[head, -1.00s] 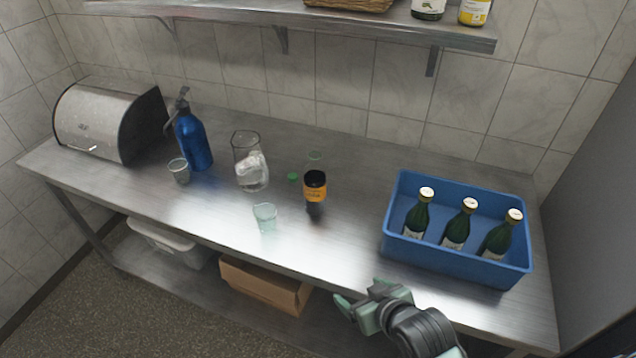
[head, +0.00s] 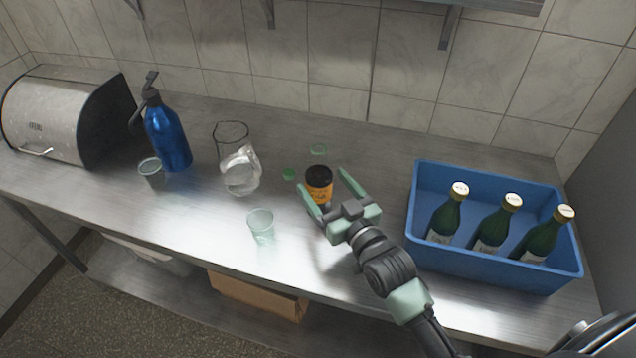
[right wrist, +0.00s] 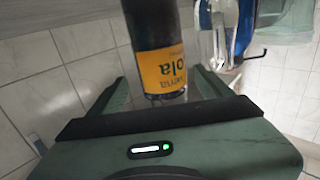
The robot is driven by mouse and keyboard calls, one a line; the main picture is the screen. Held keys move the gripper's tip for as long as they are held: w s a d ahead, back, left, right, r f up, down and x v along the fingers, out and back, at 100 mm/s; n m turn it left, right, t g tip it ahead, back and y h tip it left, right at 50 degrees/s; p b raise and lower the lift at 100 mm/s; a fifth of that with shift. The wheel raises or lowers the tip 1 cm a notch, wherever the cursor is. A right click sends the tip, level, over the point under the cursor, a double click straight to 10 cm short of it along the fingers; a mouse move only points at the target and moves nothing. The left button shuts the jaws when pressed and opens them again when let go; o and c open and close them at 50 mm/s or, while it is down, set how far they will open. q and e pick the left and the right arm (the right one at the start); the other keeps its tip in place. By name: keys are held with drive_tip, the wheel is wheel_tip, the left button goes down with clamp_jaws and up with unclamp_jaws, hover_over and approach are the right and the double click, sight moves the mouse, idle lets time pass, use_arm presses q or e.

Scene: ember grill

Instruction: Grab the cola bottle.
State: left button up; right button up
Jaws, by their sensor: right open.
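The cola bottle (head: 319,184) is dark with an orange label and stands upright on the steel counter. My right gripper (head: 323,180) is open, reaching in from the lower right. My left gripper is not in view.
A blue crate (head: 500,272) with green bottles stands to the right. A clear glass (head: 261,226), a glass jug (head: 238,165), a green cap (head: 289,174) and a blue siphon bottle (head: 168,138) are to the left. The counter (head: 330,275) in front is bare.

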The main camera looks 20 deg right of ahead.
drive_tip(key=w, duration=0.1)
drive_tip(key=w+p, duration=0.1)
drive_tip(key=shift+w+a+r, duration=0.3)
drive_tip(key=shift+w+a, duration=0.05)
drive_tip(key=shift+a, duration=0.05)
drive_tip(key=w, duration=0.2)
drive_tip(key=shift+w+a+f+p, duration=0.25)
drive_tip(key=shift+w+a+p, duration=0.05)
drive_tip(key=shift+w+p, duration=0.05)
drive_tip(key=c, duration=1.7)
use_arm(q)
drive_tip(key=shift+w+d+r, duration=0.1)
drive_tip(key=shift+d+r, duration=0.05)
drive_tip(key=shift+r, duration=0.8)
use_arm(e)
clamp_jaws()
